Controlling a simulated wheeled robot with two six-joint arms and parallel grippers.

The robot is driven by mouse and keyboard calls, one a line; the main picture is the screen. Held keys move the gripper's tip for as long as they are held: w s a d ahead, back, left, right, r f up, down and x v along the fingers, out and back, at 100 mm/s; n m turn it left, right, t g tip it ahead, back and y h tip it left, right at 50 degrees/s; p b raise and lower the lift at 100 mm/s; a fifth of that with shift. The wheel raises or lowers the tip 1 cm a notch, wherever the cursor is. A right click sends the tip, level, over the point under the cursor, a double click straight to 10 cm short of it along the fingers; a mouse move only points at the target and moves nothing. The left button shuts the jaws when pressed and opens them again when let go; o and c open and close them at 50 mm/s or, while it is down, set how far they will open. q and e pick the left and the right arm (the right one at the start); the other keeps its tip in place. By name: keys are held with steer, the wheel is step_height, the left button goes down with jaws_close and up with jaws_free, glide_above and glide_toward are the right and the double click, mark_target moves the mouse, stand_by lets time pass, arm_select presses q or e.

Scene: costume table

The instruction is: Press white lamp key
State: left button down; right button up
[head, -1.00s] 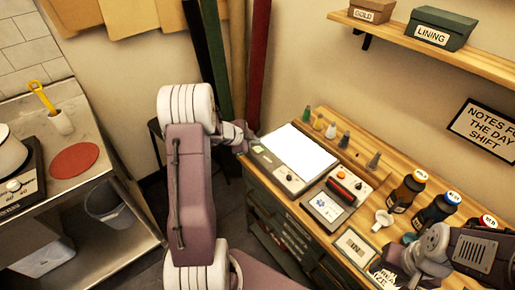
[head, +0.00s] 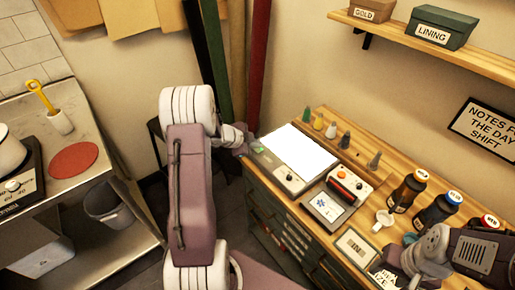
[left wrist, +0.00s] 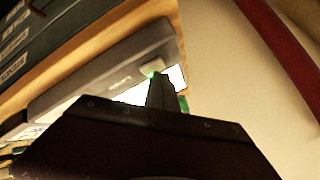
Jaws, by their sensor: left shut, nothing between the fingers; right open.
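The light box (head: 291,181) lies at the left end of the wooden counter, with a bright white panel (head: 300,148). A small pale key (left wrist: 152,66) with a green glow beside it is on the box's grey casing in the left wrist view. My left gripper (head: 248,139) is shut and empty at the box's left corner. In the left wrist view its fingertips (left wrist: 160,80) are close to the key and cover part of it; I cannot tell whether they touch. My right gripper (head: 411,266) is open at the lower right, partly cut by the frame.
A device with a red roller (head: 350,180) and a grey one with a blue symbol (head: 326,206) stand right of the box. Small coloured cones (head: 318,123) stand behind it. Upright fabric rolls (head: 259,60) stand behind my left arm.

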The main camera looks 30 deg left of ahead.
mark_target(256, 149)
arm_select(q)
steer(key=shift+f, duration=0.15)
steer(key=shift+r+p, duration=0.95)
steer(key=shift+p, duration=0.15)
arm_select(e)
steer(key=shift+r, duration=1.05)
arm_select(q)
step_height(256, 149, up, 6)
steer(key=p, duration=0.6)
arm_select(e)
step_height(256, 149, up, 6)
steer(key=shift+r, duration=0.2)
